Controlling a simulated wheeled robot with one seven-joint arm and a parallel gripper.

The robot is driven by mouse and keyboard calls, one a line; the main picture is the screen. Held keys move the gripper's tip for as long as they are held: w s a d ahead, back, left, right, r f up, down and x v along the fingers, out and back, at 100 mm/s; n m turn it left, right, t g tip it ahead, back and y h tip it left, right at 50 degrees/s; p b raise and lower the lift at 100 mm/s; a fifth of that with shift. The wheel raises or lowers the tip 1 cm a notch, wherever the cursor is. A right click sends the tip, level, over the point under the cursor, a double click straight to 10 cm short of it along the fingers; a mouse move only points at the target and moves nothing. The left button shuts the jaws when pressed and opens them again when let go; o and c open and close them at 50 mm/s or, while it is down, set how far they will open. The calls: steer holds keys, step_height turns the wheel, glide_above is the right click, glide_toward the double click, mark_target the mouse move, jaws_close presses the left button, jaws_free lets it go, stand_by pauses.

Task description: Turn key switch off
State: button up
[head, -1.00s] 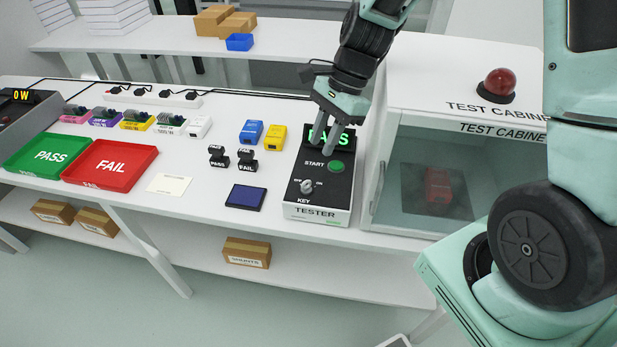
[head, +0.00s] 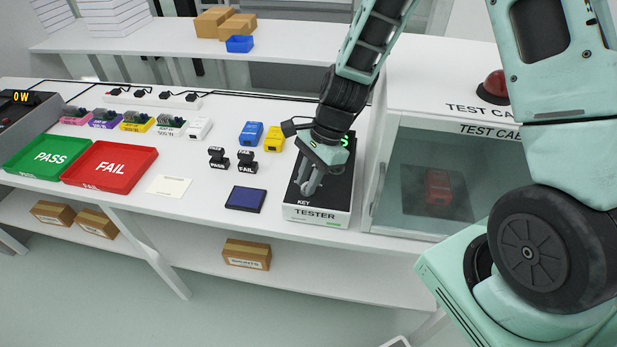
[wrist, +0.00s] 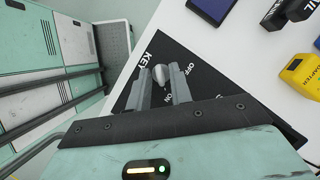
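The grey key switch (wrist: 160,74) sits on the black top of the tester (head: 316,212), beside the KEY, OFF and ON labels. In the wrist view its knob lies between the two fingertips of my gripper (wrist: 159,76), with a small gap seeming to show at each side. My gripper (head: 309,185) is open and low over the front of the tester in the head view, pointing down at the key. There the gripper hides the key, the START button and most of the display. I cannot tell exactly which label the key points to.
The test cabinet (head: 420,133) with its red lamp (head: 494,86) stands close on the right. A dark blue pad (head: 246,198), PASS and FAIL stamps (head: 247,162), and blue and yellow adapters (head: 252,132) are left of the tester.

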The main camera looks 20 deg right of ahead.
jaws_close()
steer(key=shift+n, duration=0.3)
steer(key=n+g+p, duration=0.1)
steer(key=n+p, duration=0.1)
steer(key=shift+w+r+n, duration=0.1)
steer(key=shift+r+n, duration=0.05)
steer(key=shift+n, duration=0.15)
steer(key=n+p, duration=0.1)
steer(key=n, duration=0.1)
steer(key=n+g+h+p, duration=0.1)
steer(key=n, duration=0.1)
steer(key=shift+w+a+g, duration=0.1)
steer(key=shift+w+g, duration=0.05)
steer(key=shift+g, duration=0.15)
steer(key=n+h, duration=0.1)
steer(key=n, duration=0.1)
steer(key=n+g, duration=0.1)
steer(key=n, duration=0.2)
steer(key=shift+h+p, duration=0.35)
steer(key=shift+h, duration=0.05)
steer(key=n+h, duration=0.1)
steer(key=n, duration=0.3)
steer(key=shift+w+a+n+h, duration=0.1)
steer(key=shift+a+n+h, duration=0.1)
steer(key=shift+n+h, duration=0.15)
